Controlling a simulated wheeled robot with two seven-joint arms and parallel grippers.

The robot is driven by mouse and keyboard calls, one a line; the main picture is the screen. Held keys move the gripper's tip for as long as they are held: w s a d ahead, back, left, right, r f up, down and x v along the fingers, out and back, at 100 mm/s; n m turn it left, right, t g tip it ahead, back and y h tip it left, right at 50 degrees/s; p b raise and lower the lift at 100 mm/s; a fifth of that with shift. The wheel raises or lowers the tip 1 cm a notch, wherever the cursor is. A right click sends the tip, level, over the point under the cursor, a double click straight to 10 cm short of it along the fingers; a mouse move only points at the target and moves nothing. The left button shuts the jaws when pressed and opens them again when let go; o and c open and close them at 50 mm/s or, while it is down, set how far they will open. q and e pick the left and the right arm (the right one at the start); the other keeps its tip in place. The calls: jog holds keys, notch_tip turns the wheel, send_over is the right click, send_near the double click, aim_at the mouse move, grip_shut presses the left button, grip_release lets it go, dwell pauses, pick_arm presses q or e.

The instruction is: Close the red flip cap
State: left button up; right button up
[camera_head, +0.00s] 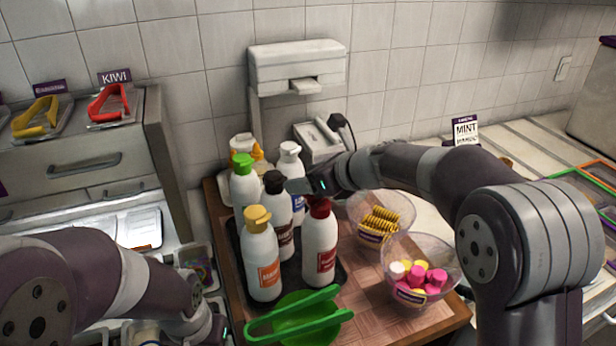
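A white bottle (320,248) with a red label stands upright on a dark tray (339,272) in the head view. Its red flip cap (319,208) is partly covered from above by my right gripper, so I cannot tell whether the lid is up or down. My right gripper (300,186) comes in from the right and is at the cap, just over it; its fingers are small and dark, and their opening is unclear. My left gripper (219,334) is low at the bottom edge, away from the bottles, and its fingers are hardly visible.
Bottles with yellow (257,218), black (275,182), green (242,163) and white caps crowd around the red one. Green tongs (292,318) lie on a green bowl in front. Clear bowls of cookies (380,222) and sweets (420,278) stand to the right, beneath my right arm.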

jog(key=v, duration=1.2)
jog(key=shift+s+d, duration=0.2)
jog(key=shift+d, duration=0.1)
jog(key=shift+r, duration=0.15)
